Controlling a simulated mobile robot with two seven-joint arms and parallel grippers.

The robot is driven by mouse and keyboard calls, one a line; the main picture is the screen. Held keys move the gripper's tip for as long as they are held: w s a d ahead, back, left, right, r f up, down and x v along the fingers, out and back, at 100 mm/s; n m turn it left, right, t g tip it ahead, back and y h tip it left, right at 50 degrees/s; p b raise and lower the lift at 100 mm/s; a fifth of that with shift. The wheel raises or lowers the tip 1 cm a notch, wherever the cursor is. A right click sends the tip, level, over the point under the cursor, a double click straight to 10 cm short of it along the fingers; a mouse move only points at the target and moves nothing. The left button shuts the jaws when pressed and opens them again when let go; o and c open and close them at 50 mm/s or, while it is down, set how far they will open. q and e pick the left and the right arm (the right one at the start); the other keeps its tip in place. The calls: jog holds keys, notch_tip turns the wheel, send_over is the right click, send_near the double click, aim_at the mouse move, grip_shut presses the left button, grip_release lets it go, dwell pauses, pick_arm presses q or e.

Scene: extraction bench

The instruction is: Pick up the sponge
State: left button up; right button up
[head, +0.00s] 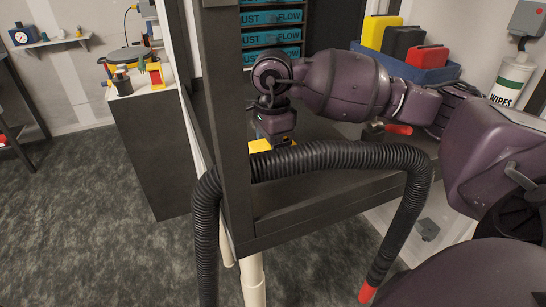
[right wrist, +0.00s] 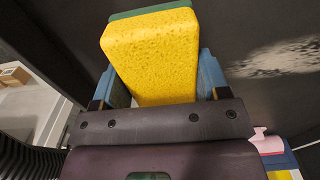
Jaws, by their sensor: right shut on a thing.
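The sponge (right wrist: 150,55) is yellow with a dark green layer on its far side. In the right wrist view it stands between the two blue fingers of my right gripper (right wrist: 158,82), which is shut on it. In the head view the sponge (head: 260,146) shows as a small yellow patch under my right gripper (head: 268,136), over the dark bench; the hose hides its lower part. I cannot tell whether the sponge touches the bench. My left gripper is not in view.
A black ribbed hose (head: 330,155) with a red end arches in front of the gripper. A dark upright post (head: 234,120) stands just left. A red-handled tool (head: 397,129), a blue bin (head: 430,72) and a wipes canister (head: 512,80) are to the right.

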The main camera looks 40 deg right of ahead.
notch_tip(320, 180, up, 16)
jog(key=shift+r+p, duration=0.2)
jog(key=shift+p, duration=0.2)
